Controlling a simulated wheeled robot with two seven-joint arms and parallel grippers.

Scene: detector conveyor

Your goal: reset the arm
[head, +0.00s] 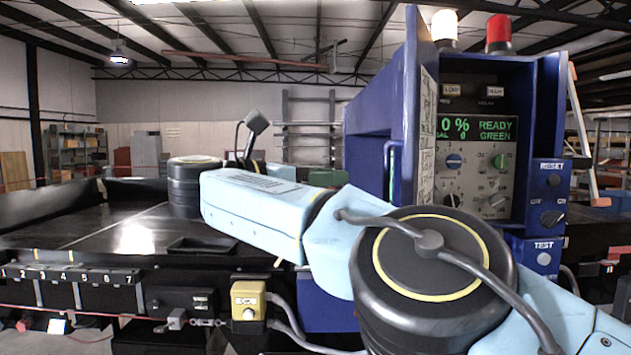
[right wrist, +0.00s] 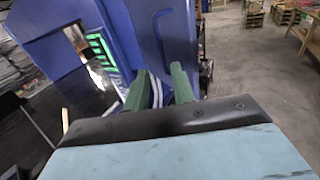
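My right arm comes in from the lower right of the head view, crosses in front of the blue detector (head: 391,92) and folds back over the conveyor (head: 120,222). My right gripper (head: 330,178) shows only as a small green part behind the forearm, left of the detector. In the right wrist view, its two green fingers (right wrist: 158,78) stand apart with nothing visible between them. They point toward the blue detector housing (right wrist: 110,28), whose touching or clearance I cannot tell. My left gripper is not in view.
The detector's panel (head: 480,150) reads READY GREEN, with a white lamp (head: 445,25) and a red lamp (head: 499,33) on top. A shallow black tray (head: 202,246) lies on the conveyor. A yellow button box (head: 248,300) is at the front edge. Open floor (right wrist: 245,70) shows to the right.

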